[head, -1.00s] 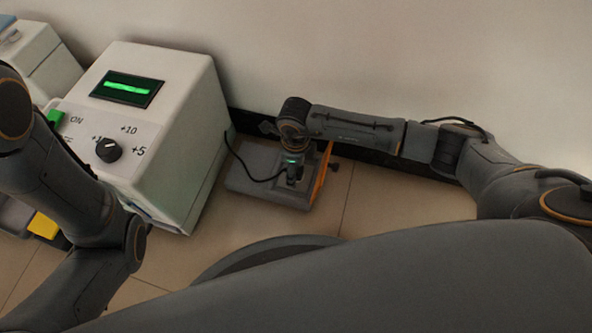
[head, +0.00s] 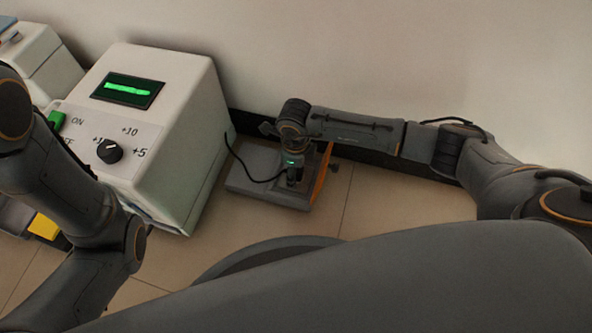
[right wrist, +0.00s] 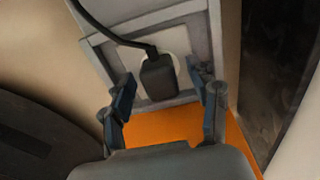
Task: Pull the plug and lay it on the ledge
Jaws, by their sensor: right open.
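The black plug (right wrist: 158,78) sits against a pale round socket (right wrist: 176,66) on a grey unit in the right wrist view. Its black cable (right wrist: 105,33) runs off to the upper left. My right gripper (right wrist: 161,75) is open, with one finger on each side of the plug and a visible gap at both sides. In the head view my right gripper (head: 293,180) is over the grey unit (head: 246,178) and hides most of the plug. I cannot clearly make out which surface is the ledge. My left gripper is out of view.
A white machine (head: 190,120) with a lit green display and a knob stands left of the grey unit. The cable (head: 240,165) runs from its side. An orange panel (right wrist: 160,127) lies below the plug. The wall is close behind. Tiled floor (head: 390,205) is clear to the right.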

